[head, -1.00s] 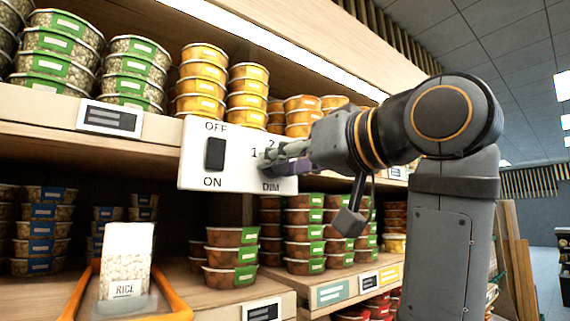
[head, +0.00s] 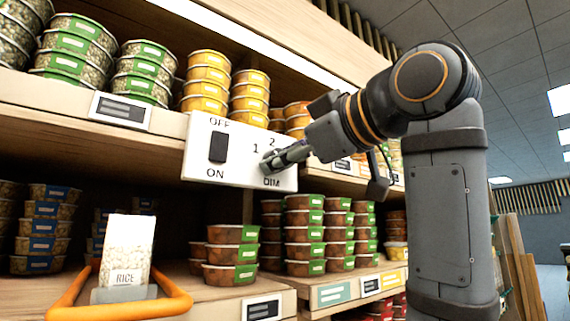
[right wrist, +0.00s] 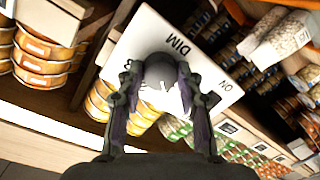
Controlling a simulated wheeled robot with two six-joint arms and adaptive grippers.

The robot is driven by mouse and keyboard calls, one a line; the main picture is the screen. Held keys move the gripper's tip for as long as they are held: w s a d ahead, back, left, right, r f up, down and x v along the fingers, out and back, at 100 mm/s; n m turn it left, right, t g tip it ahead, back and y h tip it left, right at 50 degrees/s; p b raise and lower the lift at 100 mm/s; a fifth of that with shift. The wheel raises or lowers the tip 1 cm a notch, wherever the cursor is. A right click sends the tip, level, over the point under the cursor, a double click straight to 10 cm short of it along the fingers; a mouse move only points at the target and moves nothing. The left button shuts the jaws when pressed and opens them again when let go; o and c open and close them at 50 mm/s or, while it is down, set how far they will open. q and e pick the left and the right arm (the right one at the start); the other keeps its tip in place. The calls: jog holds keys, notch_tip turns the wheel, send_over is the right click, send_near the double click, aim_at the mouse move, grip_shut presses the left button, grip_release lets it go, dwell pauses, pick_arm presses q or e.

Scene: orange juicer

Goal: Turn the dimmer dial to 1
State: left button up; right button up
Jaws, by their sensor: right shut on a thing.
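The white switch panel (head: 206,170) is on the shelf front, with a black rocker switch (head: 217,147) between OFF and ON at its left. The numbers 1 and 2 and the word DIM are printed around the dimmer dial. I cannot tell where the dial points. My left gripper is not in view.
Shelves with stacked tubs stand above and below the panel, with yellow tubs (head: 207,80) just above and brown tubs (head: 232,254) below. A bag of rice (head: 125,250) stands by an orange-handled basket (head: 120,309) at the lower left.

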jog(key=shift+n, duration=1.1)
jog(key=shift+b, duration=0.3)
jog(key=o, duration=1.2)
jog(key=shift+c, duration=0.2)
jog(key=v, duration=1.2)
